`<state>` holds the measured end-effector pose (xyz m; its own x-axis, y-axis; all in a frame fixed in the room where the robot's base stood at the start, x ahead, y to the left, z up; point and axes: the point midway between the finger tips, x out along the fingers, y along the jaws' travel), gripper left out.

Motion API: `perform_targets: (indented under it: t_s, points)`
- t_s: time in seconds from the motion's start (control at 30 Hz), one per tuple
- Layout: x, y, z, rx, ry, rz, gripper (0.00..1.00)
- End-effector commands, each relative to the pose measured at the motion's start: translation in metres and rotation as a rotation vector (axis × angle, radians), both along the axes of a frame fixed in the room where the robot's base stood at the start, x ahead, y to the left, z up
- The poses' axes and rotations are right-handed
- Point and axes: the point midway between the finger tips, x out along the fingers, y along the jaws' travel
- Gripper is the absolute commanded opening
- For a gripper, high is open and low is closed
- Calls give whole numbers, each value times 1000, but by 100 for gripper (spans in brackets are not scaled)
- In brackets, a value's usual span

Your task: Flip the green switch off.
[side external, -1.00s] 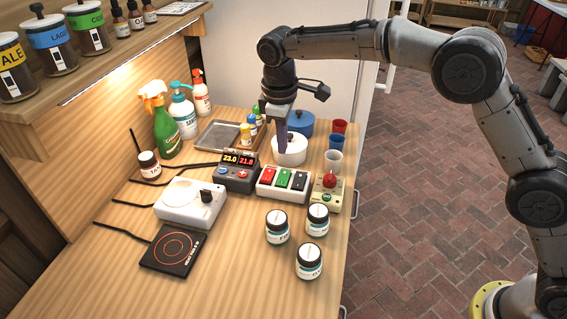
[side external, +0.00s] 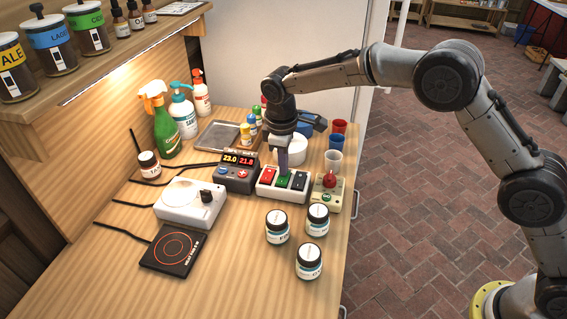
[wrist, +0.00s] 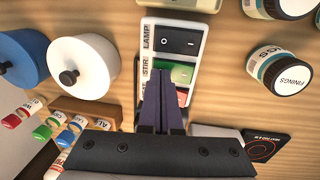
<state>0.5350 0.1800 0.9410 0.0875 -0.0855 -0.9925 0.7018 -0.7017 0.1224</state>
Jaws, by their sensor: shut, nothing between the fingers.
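A white switch box (side external: 268,196) on the wooden counter carries a red, a green and a black rocker switch in a row.
A display unit (side external: 237,174) stands left of the switch box and a device with a red knob (side external: 328,190) right of it. A white pot (side external: 293,150) is behind. Jars (side external: 278,228) stand in front. The front counter is mostly clear.

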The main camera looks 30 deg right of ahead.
Motion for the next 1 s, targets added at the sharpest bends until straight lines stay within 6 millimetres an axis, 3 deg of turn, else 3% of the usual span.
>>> perform_targets:
  t_s: [1.0]
  points:
    - [-11, 11, 3, -1, 2, 0, 0]
